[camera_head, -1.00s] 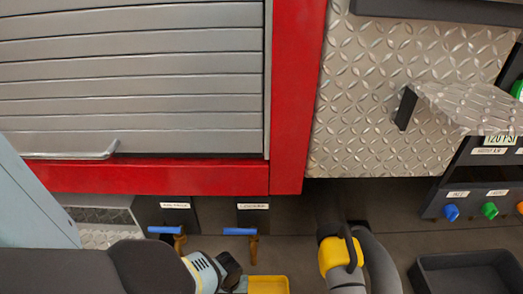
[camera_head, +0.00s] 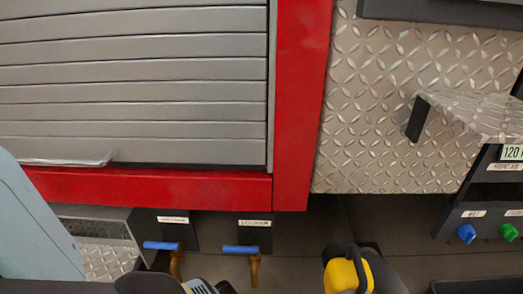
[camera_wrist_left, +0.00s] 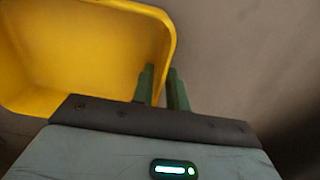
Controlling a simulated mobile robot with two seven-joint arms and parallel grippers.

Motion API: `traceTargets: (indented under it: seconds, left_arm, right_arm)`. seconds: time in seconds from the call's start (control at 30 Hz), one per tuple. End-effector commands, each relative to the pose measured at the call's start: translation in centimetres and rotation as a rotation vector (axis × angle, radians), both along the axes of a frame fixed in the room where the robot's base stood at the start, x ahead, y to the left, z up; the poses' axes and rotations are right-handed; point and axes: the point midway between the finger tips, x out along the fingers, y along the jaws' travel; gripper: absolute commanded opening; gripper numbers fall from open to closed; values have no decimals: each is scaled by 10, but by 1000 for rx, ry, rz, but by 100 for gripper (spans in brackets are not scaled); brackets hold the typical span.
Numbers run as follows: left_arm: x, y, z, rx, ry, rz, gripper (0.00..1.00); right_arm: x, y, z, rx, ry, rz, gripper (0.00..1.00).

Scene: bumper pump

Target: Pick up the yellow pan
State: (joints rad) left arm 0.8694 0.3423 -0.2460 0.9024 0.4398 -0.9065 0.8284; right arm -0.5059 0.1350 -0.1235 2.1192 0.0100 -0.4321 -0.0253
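The yellow pan (camera_wrist_left: 75,60) fills the upper left of the left wrist view. Its right wall and rim run down to my left gripper (camera_wrist_left: 161,88). The two green fingers are close together, one on the inner side of the pan and one outside, with the wall between them. The gripper looks shut on that wall; the exact contact is dark and small.
A grey roller shutter (camera_head: 135,90) in a red frame (camera_head: 300,100) stands ahead. Two blue-handled valves (camera_head: 240,249) hang below it. A tread-plate ledge (camera_head: 475,112) juts out at right, above blue (camera_head: 466,233) and green (camera_head: 508,231) knobs. Grey floor lies clear beside the pan.

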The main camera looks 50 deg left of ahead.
Motion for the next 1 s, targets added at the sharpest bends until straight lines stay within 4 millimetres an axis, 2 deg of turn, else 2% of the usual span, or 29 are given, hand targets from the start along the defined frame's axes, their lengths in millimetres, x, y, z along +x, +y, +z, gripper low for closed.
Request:
traceTargets:
  seconds: [0.03,0.1,0.67,0.87,1.0]
  left_arm:
    - [0,0,0,0,0,0,8]
    - [0,0,0,0,0,0,0]
    - [1,0,3,-1,-1,0,0]
    - [1,0,16,-1,-3,0,0]
    - [2,0,32,-1,-4,1,0]
  right_arm:
    - [-2,0,0,0,4,1,0]
    - [-4,0,0,0,7,0,0]
    - [-3,0,1,-1,5,0,0]
    - [2,0,10,-1,-8,0,0]
    - [3,0,21,-1,-16,0,0]
